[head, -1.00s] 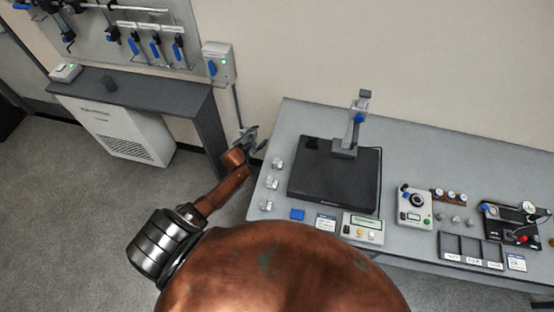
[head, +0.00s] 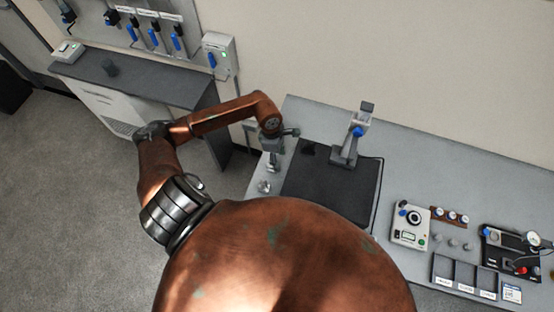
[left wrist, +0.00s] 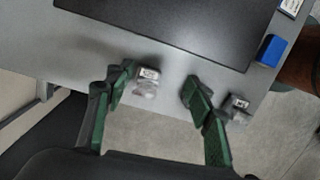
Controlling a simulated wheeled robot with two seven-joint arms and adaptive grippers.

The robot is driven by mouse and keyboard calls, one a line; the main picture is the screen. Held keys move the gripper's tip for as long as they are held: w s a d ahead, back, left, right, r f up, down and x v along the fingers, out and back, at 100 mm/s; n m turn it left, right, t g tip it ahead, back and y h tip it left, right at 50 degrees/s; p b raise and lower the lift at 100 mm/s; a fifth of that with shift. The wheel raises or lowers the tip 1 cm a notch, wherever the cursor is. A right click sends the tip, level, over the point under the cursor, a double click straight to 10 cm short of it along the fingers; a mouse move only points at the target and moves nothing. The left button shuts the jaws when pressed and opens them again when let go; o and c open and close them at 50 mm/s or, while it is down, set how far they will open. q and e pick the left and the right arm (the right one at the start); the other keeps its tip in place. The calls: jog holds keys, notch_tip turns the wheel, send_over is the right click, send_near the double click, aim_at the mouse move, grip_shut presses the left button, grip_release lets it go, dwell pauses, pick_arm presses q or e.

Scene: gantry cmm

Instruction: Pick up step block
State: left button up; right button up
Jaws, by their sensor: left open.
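A small silver metal block with a stepped look, likely the step block (left wrist: 146,88), lies near the table edge in the left wrist view. A second small metal piece (left wrist: 238,108) lies to its right, partly behind the right finger. My left gripper (left wrist: 158,78) is open, its green-padded fingers apart, with the first block between them in the picture, closer to the left finger. I cannot tell whether either finger touches it. In the head view my left gripper (head: 272,158) is over the table's left end and hides part of it; one metal piece (head: 264,186) shows just below.
A black plate (head: 315,190) with a stand (head: 350,140) lies right of the gripper on the grey table (head: 440,160). A blue block (left wrist: 272,50) sits near the edge in the wrist view. Gauges and a compartment tray (head: 443,266) stand farther right.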

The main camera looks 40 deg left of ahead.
pick_arm(q)
jog(key=a, duration=0.1)
jog(key=a+y, duration=0.1)
jog(key=a, duration=0.1)
jog(key=shift+s+a+f+m+y, duration=0.2)
jog(key=shift+s+m+y, duration=0.1)
jog(key=shift+m, duration=0.1)
jog(key=shift+a+f, duration=0.1)
jog(key=shift+f, duration=0.7)
jog(key=shift+f+p, duration=0.35)
jog(key=shift+p, duration=0.05)
jog(key=f, duration=0.1)
jog(key=f+p, duration=0.1)
jog(key=f, duration=0.2)
jog(key=shift+d+f+p, duration=0.2)
jog(key=shift+d+p, duration=0.05)
jog(key=shift+p, duration=0.1)
jog(key=shift+f, duration=0.4)
pick_arm(e)
jog(key=shift+d+r, duration=0.2)
jog(key=shift+r, duration=0.45)
jog(key=shift+d+r, duration=0.15)
jog(key=shift+r, duration=0.45)
pick_arm(q)
jog(key=c, duration=0.5)
jog(key=shift+w, duration=0.1)
grip_shut()
pick_arm(e)
jog(key=shift+a, duration=0.15)
